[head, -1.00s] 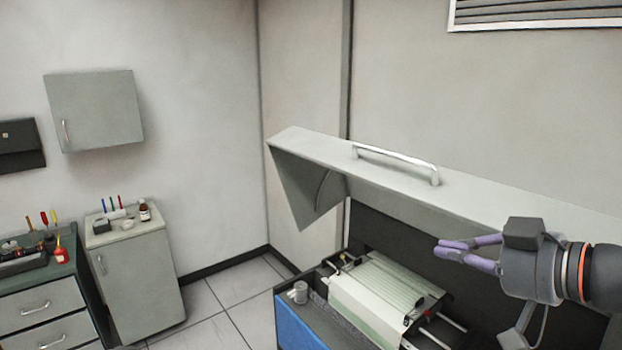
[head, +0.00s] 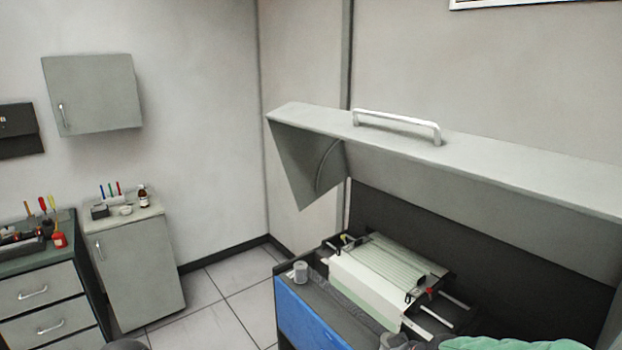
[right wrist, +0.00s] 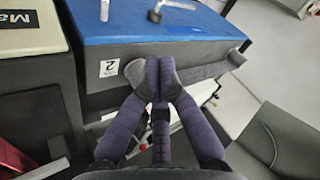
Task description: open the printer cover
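The printer's grey cover (head: 500,172) stands raised over the printer in the head view, its silver handle (head: 397,121) along the top edge. Below it the printer mechanism (head: 385,275) is exposed, with pale paper and a dark interior. My right gripper (right wrist: 152,72) shows in the right wrist view with its purple fingers brought together at the tips and nothing visible held. It is away from the cover handle and out of the head view. It points towards a dark front below a blue panel (right wrist: 150,24). My left gripper is in neither view.
The printer's blue front (head: 308,322) is at the bottom. A grey cup (head: 300,271) stands on its left edge. A green object (head: 500,343) is at the bottom right.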

